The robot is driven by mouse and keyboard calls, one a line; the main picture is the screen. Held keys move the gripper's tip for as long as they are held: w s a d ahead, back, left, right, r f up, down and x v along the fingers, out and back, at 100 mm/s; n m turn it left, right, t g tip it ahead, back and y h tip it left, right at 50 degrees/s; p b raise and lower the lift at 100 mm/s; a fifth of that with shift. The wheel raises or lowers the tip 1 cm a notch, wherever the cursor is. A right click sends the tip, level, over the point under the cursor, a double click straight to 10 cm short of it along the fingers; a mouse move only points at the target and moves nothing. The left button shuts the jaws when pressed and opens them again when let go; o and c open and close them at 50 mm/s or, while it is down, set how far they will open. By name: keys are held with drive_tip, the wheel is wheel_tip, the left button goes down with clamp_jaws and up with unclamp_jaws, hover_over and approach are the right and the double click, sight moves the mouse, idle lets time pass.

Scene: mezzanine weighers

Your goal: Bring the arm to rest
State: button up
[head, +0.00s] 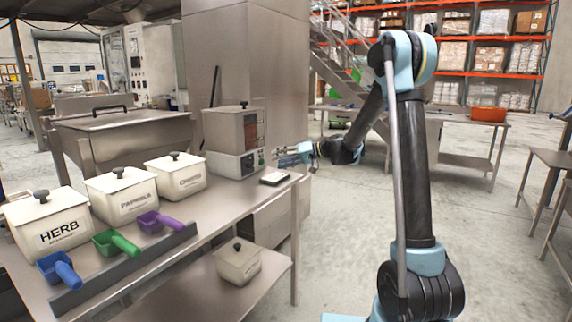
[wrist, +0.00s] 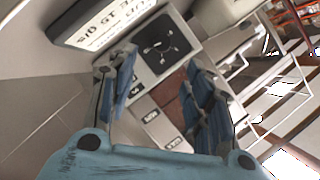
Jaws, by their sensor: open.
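My arm stretches from the right of the head view toward the steel bench. My gripper (head: 292,155) is beside the front right of a grey machine (head: 223,128) with a reddish window, above the bench's right end. In the wrist view my gripper (wrist: 162,88) shows its blue finger pads spread apart, with nothing between them. Behind the fingers are a dark square panel with a light mark (wrist: 163,46) and a reddish-brown panel (wrist: 173,92). I cannot tell from the head view whether the fingertips touch the machine.
On the bench (head: 213,201) are white lidded bins, including HERB (head: 57,238) and PAPRIKA (head: 135,205), with blue (head: 59,268), green (head: 123,243) and purple (head: 166,222) scoops. A small flat device (head: 274,178) lies below my gripper. Open floor is right of the bench.

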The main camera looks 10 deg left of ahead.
drive_tip(key=s+d+f+m+h, duration=0.1)
drive_tip(key=s+d+f+h, duration=0.15)
drive_tip(key=s+d, duration=0.75)
drive_tip(key=s+d+f+m+t+h, duration=0.15)
drive_tip(key=s+d+h, duration=0.25)
drive_tip(key=s+d, duration=0.55)
drive_tip(key=s+d+f+m+h, duration=0.1)
drive_tip(key=s+d+m+h, duration=0.15)
drive_tip(key=s+d, duration=0.7)
drive_tip(key=s+d+f+m+h, duration=0.1)
drive_tip(key=s+d+f+h, duration=0.4)
drive_tip(key=s+d+f, duration=0.3)
drive_tip(key=s+d, duration=0.3)
drive_tip(key=s, duration=0.2)
drive_tip(key=shift+d+f, duration=0.2)
drive_tip(key=shift+f, duration=0.1)
drive_tip(key=shift+g, duration=0.25)
